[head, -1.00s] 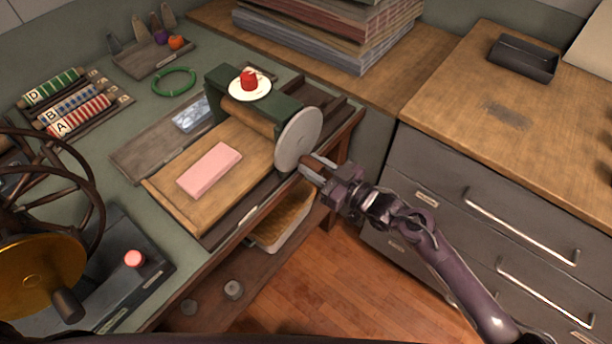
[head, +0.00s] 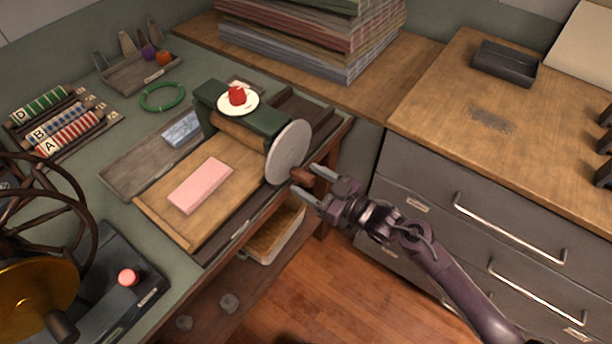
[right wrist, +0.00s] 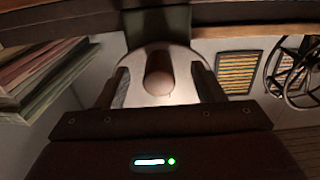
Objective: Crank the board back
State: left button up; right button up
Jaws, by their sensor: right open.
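The wooden board (head: 160,212) lies on the bed of a small green press (head: 258,121), with a pink block (head: 200,185) on top of it. Its far end reaches the roller (head: 240,134). A pale grey crank disc (head: 289,152) stands on the press's right side, with a brown handle (head: 301,175) sticking out toward me. My right gripper (head: 312,184) is open, with its fingers on either side of the handle. In the right wrist view the handle (right wrist: 159,72) shows between the two spread fingers, with the disc behind it. My left gripper is not in view.
A paper stack (head: 310,35) stands behind the press. Striped rollers (head: 60,120), a green ring (head: 162,96) and a dark spoked wheel (head: 40,210) are at the left. A drawer cabinet (head: 470,190) stands at the right.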

jog(key=p+v, duration=0.2)
jog(key=v, duration=0.5)
jog(key=shift+p, duration=0.4)
jog(key=shift+s+d, duration=0.1)
dwell(0.4)
